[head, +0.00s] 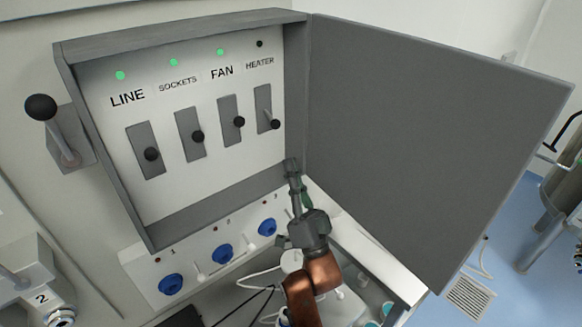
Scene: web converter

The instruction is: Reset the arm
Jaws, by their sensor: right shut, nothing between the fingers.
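My right gripper (292,168) is shut and empty, pointing up in front of the lower right corner of an open grey switch box (178,212). My copper-coloured right arm comes up from the bottom of the view. The box holds switches labelled LINE (151,153), SOCKETS (197,136), FAN (239,121) and HEATER (275,124), each with a black knob. The lamps over LINE, SOCKETS and FAN are lit green; the HEATER lamp (259,44) is dark. My left gripper is not in view.
The box door (430,140) stands wide open to the right of my right gripper. A black-knobbed lever (41,108) sticks out left of the box. Below is a panel with blue sockets (171,284) and white toggles. Cables and small items lie near my forearm. Blue floor (510,235) shows at right.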

